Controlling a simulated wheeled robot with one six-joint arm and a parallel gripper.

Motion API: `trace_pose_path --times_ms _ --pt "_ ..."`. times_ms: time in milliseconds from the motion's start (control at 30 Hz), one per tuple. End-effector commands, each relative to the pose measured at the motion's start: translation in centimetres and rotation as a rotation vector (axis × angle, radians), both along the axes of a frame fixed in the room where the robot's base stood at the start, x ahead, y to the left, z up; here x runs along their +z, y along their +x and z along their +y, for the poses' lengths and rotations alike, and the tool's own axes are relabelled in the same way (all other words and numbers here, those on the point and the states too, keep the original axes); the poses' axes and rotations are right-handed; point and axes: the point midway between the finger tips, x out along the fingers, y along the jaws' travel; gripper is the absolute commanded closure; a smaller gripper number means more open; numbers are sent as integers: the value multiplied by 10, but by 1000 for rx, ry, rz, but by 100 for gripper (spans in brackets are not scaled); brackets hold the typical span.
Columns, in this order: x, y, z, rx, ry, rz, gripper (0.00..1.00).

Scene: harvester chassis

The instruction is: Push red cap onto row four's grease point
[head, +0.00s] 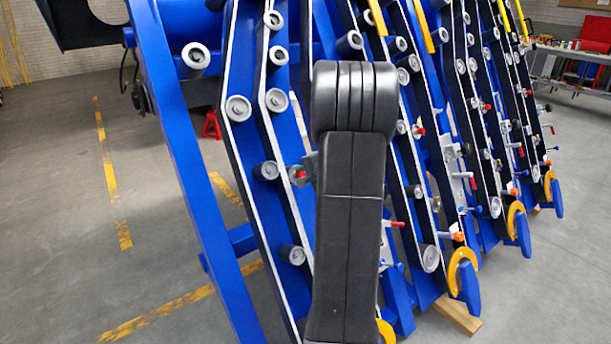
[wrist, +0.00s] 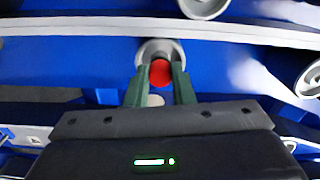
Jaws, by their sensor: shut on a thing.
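My gripper (wrist: 160,80) shows in the wrist view with its two green fingers closed on the sides of a red cap (wrist: 160,73). Directly behind the cap is a round grey fitting (wrist: 158,46) on a blue surface, partly covered by the cap and fingers. I cannot tell whether the cap touches it or stands just short of it. In the head view my gripper (head: 308,168) shows only in part at the left side of my black arm, with a bit of the red cap (head: 299,174) beside the nearest blue row. My arm hides much of that row.
Several blue rows with pale-edged rails (head: 255,140) and grey rollers (head: 238,108) stand close around my arm. Red levers (head: 395,224) and yellow rings (head: 463,270) stick out at right. A wooden block (head: 457,314) lies on the floor. The floor at left is open.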

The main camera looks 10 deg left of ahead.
Motion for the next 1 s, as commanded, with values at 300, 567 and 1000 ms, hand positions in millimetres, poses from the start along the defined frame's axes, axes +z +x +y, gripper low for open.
trace_pose_path --times_ms 300,567,1000 --pt "0 0 0 0 0 0 53" --pt "5 -5 -6 0 1 -1 53" --pt "50 -61 -62 -2 0 -2 53"
